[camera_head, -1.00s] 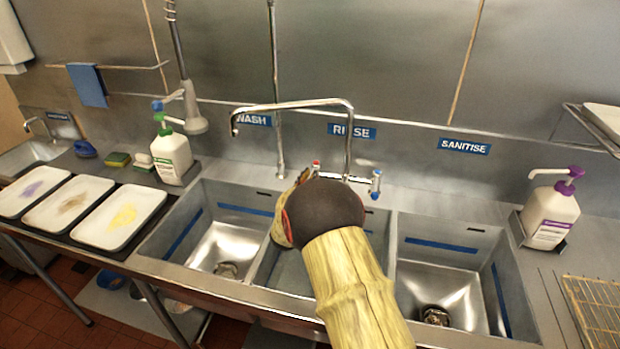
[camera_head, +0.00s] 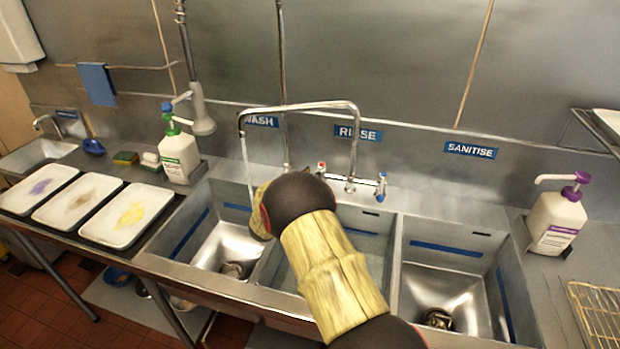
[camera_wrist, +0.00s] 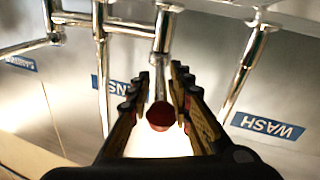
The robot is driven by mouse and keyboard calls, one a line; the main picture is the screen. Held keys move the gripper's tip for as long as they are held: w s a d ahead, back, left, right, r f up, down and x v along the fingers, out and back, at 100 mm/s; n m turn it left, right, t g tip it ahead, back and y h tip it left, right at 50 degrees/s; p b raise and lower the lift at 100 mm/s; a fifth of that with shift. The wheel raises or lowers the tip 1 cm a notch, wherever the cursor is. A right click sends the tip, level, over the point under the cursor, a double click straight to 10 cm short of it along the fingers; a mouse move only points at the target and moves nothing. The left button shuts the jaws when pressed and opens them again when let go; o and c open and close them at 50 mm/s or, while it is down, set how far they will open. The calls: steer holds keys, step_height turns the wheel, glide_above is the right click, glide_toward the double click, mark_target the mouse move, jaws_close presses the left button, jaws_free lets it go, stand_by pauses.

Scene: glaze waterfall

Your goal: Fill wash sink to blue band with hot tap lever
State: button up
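The tap over the sinks has a red-marked hot lever (camera_head: 321,168) and a blue-marked lever (camera_head: 382,182). In the wrist view the red-ended lever (camera_wrist: 160,116) lies between my gripper's fingers (camera_wrist: 162,78). The fingers are apart, with no clear grip on it. In the head view my wrist hides most of the gripper (camera_head: 262,210). The spout (camera_head: 241,130) points over the wash sink (camera_head: 176,246), and a thin stream of water (camera_head: 247,172) falls from it. The wash sink has a blue band (camera_head: 189,233) on its walls; its drain is visible and I cannot make out a water level.
The rinse sink (camera_head: 372,222) is partly behind my arm. The sanitise sink (camera_head: 440,275) is at right. Three trays (camera_head: 127,215) and a green-topped bottle (camera_head: 180,155) stand left; a purple-topped bottle (camera_head: 556,218) stands right. A spray hose (camera_head: 200,108) hangs at the back.

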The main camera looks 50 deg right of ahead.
steer(key=shift+o, duration=0.6)
steer(key=shift+r, duration=0.1)
step_height(320, 180, up, 10)
steer(key=shift+f, duration=0.15)
